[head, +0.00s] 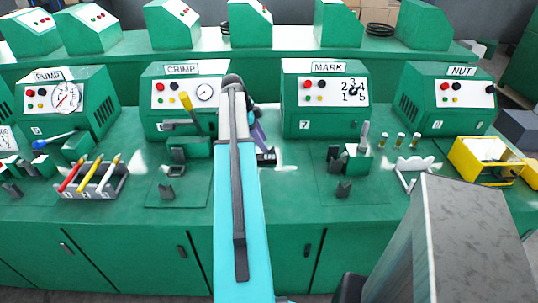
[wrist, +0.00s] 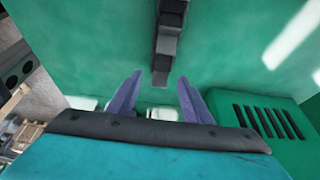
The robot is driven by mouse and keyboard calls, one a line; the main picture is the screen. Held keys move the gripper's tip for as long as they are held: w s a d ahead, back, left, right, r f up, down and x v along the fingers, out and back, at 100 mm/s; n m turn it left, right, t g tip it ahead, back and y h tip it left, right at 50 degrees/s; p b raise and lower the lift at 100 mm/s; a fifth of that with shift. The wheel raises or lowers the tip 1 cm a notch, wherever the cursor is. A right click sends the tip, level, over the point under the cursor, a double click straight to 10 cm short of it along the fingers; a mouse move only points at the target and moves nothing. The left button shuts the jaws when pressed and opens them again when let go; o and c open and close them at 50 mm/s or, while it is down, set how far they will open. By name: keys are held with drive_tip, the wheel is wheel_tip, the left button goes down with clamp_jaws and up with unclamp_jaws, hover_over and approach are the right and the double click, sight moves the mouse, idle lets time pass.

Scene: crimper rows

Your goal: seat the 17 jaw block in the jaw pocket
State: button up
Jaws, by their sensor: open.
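My gripper (wrist: 160,78) is open, with its two purple fingers apart and nothing between them that I can see held. In the head view, its purple fingers (head: 259,136) show just right of my arm. A dark block (head: 266,157) with a pale marking lies on the bench just below them; I cannot read the marking surely as 17. In the wrist view, a row of dark grey blocks (wrist: 168,40) lies ahead, its near end between the fingertips. The crimp station (head: 183,95) stands left of my arm. A dark square fitting (head: 177,170) at its front may hold the jaw pocket.
A yellow-handled lever (head: 187,103) rises at the crimp station. The mark station (head: 325,100) stands to the right with a fixture (head: 345,160) in front. A tool rack (head: 95,183) is at left and a yellow bin (head: 485,160) at right.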

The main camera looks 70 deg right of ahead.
sight(269, 152)
drive_tip(key=shift+s+f, duration=0.1)
drive_tip(key=shift+f, duration=0.1)
idle(0.3)
drive_tip(key=shift+d+p+x, duration=0.2)
drive_tip(key=shift+p+x, duration=0.7)
drive_tip(key=shift+x, duration=1.65)
drive_tip(key=shift+r, duration=0.1)
clamp_jaws()
